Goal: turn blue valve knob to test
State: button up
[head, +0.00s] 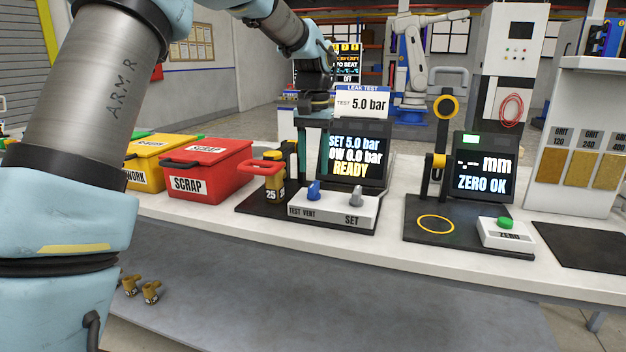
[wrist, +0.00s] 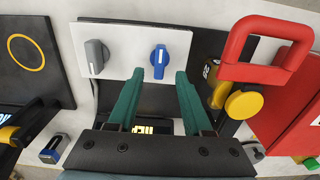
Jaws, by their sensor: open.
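The blue valve knob (head: 313,190) sits on the white panel (head: 335,212) of the leak test station, near the labels TEST and VENT. In the wrist view the blue knob (wrist: 160,60) lies just beyond my gripper's fingertips, with its handle roughly upright in the picture. My gripper (wrist: 155,75) has two green fingers spread apart and empty, with the knob between and ahead of the tips. In the head view my gripper's green fingers (head: 300,150) hang behind the panel. The station screen (head: 355,155) reads SET 5.0 bar and READY; its middle line is partly hidden.
A grey SET knob (head: 355,197) stands beside the blue one. A fixture with a red handle (head: 262,166) is close on the left, by the red SCRAP bin (head: 200,170). A gauge station with a green button (head: 505,223) stands to the right.

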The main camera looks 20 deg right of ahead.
aim_at(314, 184)
notch_tip(314, 184, down, 5)
jog(key=shift+r, duration=0.1)
dwell(0.3)
grip_shut()
dwell(0.5)
